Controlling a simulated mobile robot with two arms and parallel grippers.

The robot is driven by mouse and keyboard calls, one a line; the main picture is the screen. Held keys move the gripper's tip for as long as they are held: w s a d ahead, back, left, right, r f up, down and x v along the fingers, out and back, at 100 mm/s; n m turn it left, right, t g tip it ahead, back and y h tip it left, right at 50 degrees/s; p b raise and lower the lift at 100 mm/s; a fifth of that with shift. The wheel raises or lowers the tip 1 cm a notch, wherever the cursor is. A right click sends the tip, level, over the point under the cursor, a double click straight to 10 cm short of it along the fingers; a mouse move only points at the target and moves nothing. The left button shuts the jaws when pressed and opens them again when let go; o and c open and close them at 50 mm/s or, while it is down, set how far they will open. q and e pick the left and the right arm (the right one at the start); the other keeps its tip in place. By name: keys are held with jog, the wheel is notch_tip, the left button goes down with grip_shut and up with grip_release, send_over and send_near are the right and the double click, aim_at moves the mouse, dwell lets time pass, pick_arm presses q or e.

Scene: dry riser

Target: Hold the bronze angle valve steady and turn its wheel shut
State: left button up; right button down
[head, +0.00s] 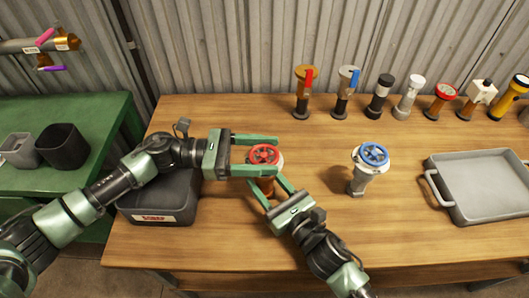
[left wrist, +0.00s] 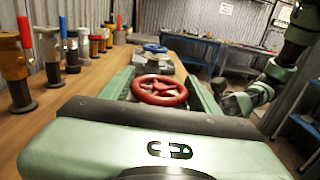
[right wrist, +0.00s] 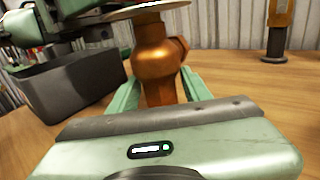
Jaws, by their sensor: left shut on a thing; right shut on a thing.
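The bronze angle valve (right wrist: 158,68) stands upright on the wooden table, with a red wheel (head: 264,155) on top. In the head view the arms hide much of its body. My left gripper (head: 262,155) reaches in from the left at wheel height, its fingers on either side of the red wheel and shut on it; the wheel also shows between its fingers in the left wrist view (left wrist: 159,89). My right gripper (head: 266,189) comes from the front, lower down, and is shut on the valve's bronze body. A pale disc above the body shows in the right wrist view.
A grey valve with a blue wheel (head: 369,165) stands to the right. A grey tray (head: 436,188) lies at the far right. Several valves and torches line the back. A dark bin (head: 190,195) stands at the left under my left arm. A green bench (head: 100,125) is further left.

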aim_at(264, 154)
pick_arm(q)
jog(key=shift+w+g, duration=0.1)
jog(key=shift+g, duration=0.2)
jog(key=m+g+y, duration=0.1)
jog(key=m+g, duration=0.3)
jog(key=g, duration=0.1)
jog(key=shift+d, duration=0.1)
jog(key=m+g+y, duration=0.1)
jog(key=g, duration=0.1)
jog(key=m+g+y, duration=0.1)
jog(key=m+g, duration=0.1)
jog(key=shift+g+y, duration=0.4)
jog(key=shift+s+d+f+m+g+y, duration=0.15)
jog(key=shift+s+m+g+y, duration=0.1)
jog(key=shift+m+g+y, duration=0.35)
jog(key=shift+s+d+m+g+y, duration=0.1)
jog(key=shift+s+m+g+y, duration=0.15)
jog(key=shift+m+g+y, duration=0.35)
jog(key=shift+w+a, duration=0.45)
jog(key=shift+w, duration=0.05)
jog(key=o, duration=1.4)
jog(key=shift+c, duration=0.2)
jog(key=shift+s, duration=0.1)
jog(key=shift+r, duration=0.25)
notch_tip(264, 154, up, 10)
jog(key=shift+f, duration=0.1)
